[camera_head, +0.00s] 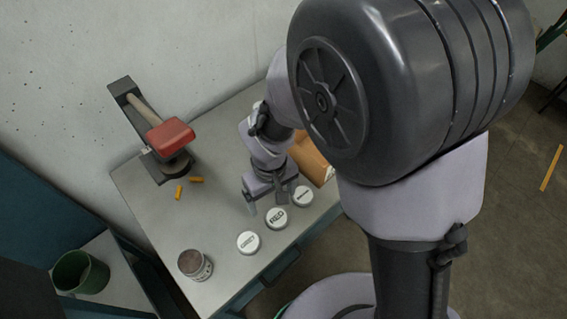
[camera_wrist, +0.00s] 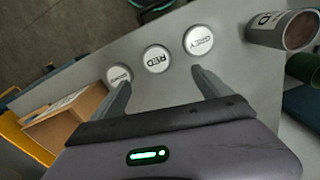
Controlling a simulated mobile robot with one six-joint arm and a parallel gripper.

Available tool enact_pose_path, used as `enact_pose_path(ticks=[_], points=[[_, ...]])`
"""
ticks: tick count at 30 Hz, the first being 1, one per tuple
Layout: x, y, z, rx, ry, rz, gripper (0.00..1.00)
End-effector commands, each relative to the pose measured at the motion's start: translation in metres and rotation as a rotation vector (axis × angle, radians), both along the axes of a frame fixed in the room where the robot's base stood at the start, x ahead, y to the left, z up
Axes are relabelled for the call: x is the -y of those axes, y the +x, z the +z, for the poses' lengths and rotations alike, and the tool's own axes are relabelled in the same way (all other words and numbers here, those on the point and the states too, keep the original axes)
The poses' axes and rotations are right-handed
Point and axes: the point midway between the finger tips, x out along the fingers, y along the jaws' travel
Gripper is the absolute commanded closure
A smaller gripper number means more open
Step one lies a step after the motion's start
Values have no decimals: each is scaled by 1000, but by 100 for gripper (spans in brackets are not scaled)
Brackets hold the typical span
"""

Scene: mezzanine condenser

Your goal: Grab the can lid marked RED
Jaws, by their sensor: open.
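The can lid marked RED (camera_head: 276,218) is a round white lid with dark letters, lying flat on the grey table. It is the middle one of three similar lids in a row. In the wrist view the RED lid (camera_wrist: 157,58) lies beyond my fingertips, roughly between their lines. My gripper (camera_head: 266,207) is open and empty, just behind the RED lid in the head view. Its two fingers also show in the wrist view (camera_wrist: 160,78), apart from each other. In the wrist view the lid is unobstructed.
A lid reading like GREY (camera_head: 248,243) and a third lid (camera_head: 302,196) flank it. A can (camera_head: 195,265) stands front left. A cardboard box (camera_head: 312,160) is behind the gripper. A red-topped tool (camera_head: 170,135) and orange pieces (camera_head: 179,192) lie further back. A green bin (camera_head: 80,272) is at left.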

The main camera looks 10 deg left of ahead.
Motion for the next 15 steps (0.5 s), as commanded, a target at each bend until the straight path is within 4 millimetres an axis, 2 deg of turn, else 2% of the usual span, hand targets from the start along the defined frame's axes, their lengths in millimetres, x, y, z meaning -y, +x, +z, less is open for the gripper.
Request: enact_pose_path(ticks=[1, 3, 6, 11, 15], points=[[1, 0, -23, -3, -2, -1, 12], [1, 0, -41, -3, -1, -1, 12], [1, 0, -59, 0, 0, -2, 12], [2, 1, -72, 1, 1, -3, 12], [7, 2, -96, -1, 1, -5, 12]])
